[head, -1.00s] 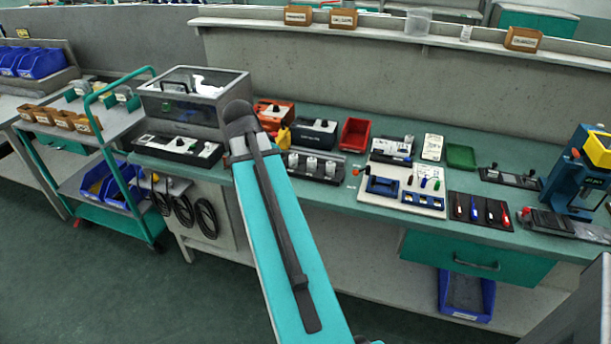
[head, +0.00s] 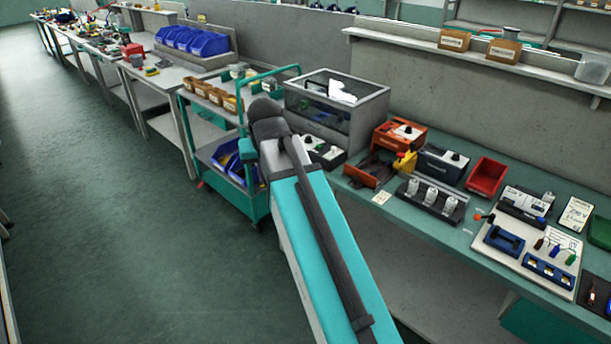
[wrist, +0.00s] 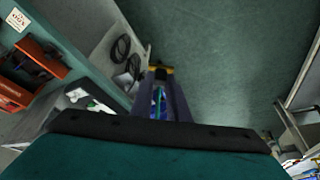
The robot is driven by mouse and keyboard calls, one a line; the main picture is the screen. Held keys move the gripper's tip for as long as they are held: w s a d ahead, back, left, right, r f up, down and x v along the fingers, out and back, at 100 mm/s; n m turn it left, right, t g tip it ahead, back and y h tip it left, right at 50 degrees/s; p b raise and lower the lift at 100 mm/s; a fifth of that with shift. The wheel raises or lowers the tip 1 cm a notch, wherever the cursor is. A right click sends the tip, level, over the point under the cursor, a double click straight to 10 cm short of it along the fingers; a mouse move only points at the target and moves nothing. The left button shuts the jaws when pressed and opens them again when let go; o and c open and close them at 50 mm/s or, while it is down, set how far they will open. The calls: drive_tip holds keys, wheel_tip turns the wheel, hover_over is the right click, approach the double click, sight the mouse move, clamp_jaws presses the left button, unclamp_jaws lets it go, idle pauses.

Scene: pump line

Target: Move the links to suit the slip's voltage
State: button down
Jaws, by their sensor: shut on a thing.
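My gripper (wrist: 158,78) shows in the wrist view, its two dark fingers shut on a small yellow piece (wrist: 160,68) at the tips. I cannot tell for sure that this piece is a link. Blue and green show between the fingers. The gripper is hidden in the head view. A white card (head: 576,213) with large handwriting lies at the right of the bench; its number is too small to read surely. A small paper (head: 381,198) lies by a brown open box (head: 370,172). Both seem to show at the wrist view's left, the paper (wrist: 18,18) bearing red marks.
A teal trolley (head: 250,205) with blue bins stands left of the bench. A clear-sided case (head: 335,105), a red tray (head: 486,177) and a white board (head: 520,255) with blue parts crowd the bench. Open floor (head: 110,230) lies to the left.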

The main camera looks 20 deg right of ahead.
drive_tip(key=a, duration=0.2)
drive_tip(key=a+n, duration=0.1)
drive_tip(key=a, duration=0.1)
drive_tip(key=w+a+r+n+y, duration=0.1)
drive_tip(key=shift+a, duration=0.4)
